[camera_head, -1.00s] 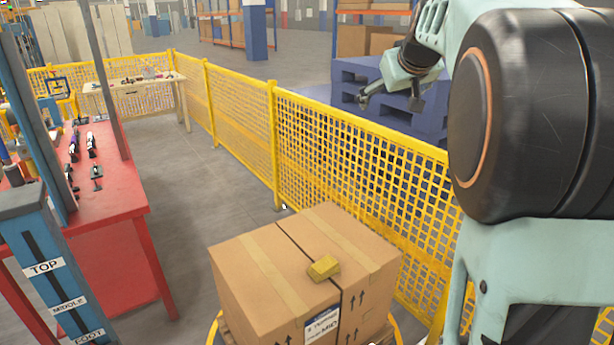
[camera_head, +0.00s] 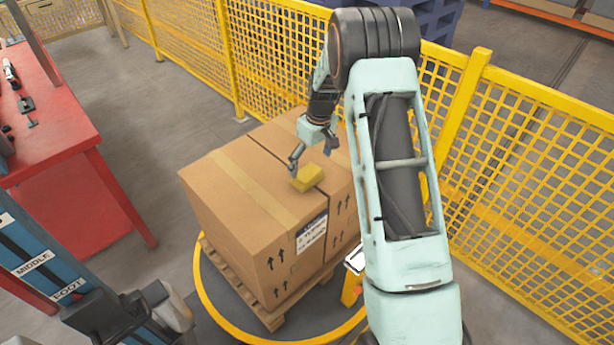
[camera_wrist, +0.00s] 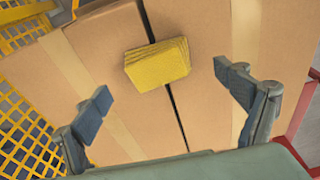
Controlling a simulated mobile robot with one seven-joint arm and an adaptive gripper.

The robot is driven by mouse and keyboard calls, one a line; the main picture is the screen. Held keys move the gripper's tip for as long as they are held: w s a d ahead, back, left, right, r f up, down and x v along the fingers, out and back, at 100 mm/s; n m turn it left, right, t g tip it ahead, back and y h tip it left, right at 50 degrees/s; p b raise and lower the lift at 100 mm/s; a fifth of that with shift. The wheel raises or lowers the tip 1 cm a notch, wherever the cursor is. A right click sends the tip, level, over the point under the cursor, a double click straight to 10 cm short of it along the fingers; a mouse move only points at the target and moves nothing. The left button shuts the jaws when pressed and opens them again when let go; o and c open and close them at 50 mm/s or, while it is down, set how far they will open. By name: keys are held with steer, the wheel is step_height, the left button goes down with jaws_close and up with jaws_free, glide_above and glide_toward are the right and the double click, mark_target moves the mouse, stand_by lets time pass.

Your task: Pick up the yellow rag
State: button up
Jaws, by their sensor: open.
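The yellow rag (camera_head: 307,177) is a small folded stack lying on top of a large cardboard box (camera_head: 226,200), near the box's dark centre seam. In the wrist view the rag (camera_wrist: 157,64) lies ahead of the fingertips, roughly midway between them sideways. My gripper (camera_head: 312,160) is over the box top beside the rag in the head view. In the wrist view my gripper (camera_wrist: 168,90) has its two fingers spread wide, with nothing between them. I cannot tell exactly how high the fingertips are above the box.
The box stands on a wooden pallet (camera_head: 236,285) inside a yellow floor ring (camera_head: 207,296). Yellow mesh fencing (camera_head: 530,190) runs behind and to the right. A red table (camera_head: 55,130) and a blue post with labels (camera_head: 40,262) stand at left. Grey floor lies clear between table and box.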

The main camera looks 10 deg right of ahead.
mark_target(308, 174)
steer(key=shift+w+a+f+p, duration=0.15)
steer(key=shift+w+f, duration=0.1)
steer(key=shift+f, duration=0.8)
steer(key=shift+w+a+f+p, duration=0.1)
steer(key=shift+w+f+p, duration=0.1)
steer(key=shift+f, duration=0.85)
steer(key=shift+w+a+f+p, duration=0.15)
steer(key=shift+w+f, duration=0.1)
steer(key=shift+f, duration=0.8)
steer(key=shift+d, duration=0.1)
steer(key=c, duration=1.3)
steer(key=shift+o, duration=0.2)
